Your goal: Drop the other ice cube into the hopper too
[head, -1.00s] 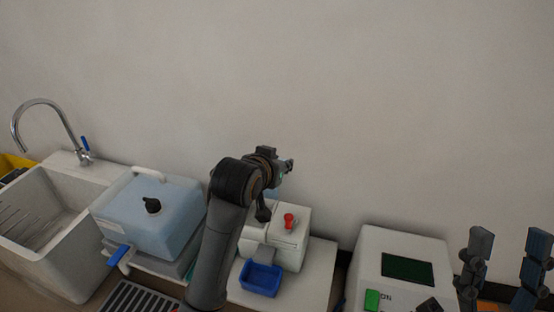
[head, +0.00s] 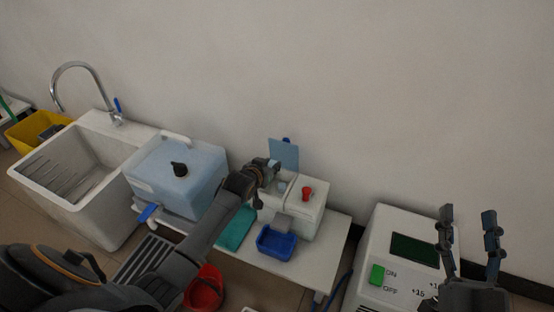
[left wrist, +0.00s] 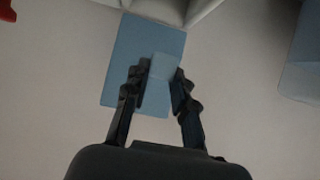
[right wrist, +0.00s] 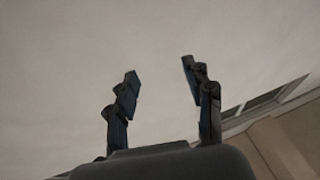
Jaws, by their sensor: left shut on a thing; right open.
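My left gripper (head: 275,172) is shut on a pale, translucent ice cube (left wrist: 163,68), clear between its fingertips in the left wrist view. The gripper is at the white machine (head: 312,212) with the red knob, beside its raised blue lid (head: 284,153). The lid also shows behind the cube in the left wrist view (left wrist: 122,72). The hopper opening is mostly hidden by the gripper, so I cannot tell how exactly the cube lines up with it. My right gripper (head: 468,212) is open and empty, at the right above the white box; its fingers are apart in the right wrist view (right wrist: 160,70).
A blue tray (head: 277,242) stands before the machine and a teal container (head: 236,230) to its left. A blue water tank (head: 177,172) and a sink (head: 85,175) are further left. A white box with a green switch (head: 405,255) is at the right. A red bowl (head: 204,288) is lower.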

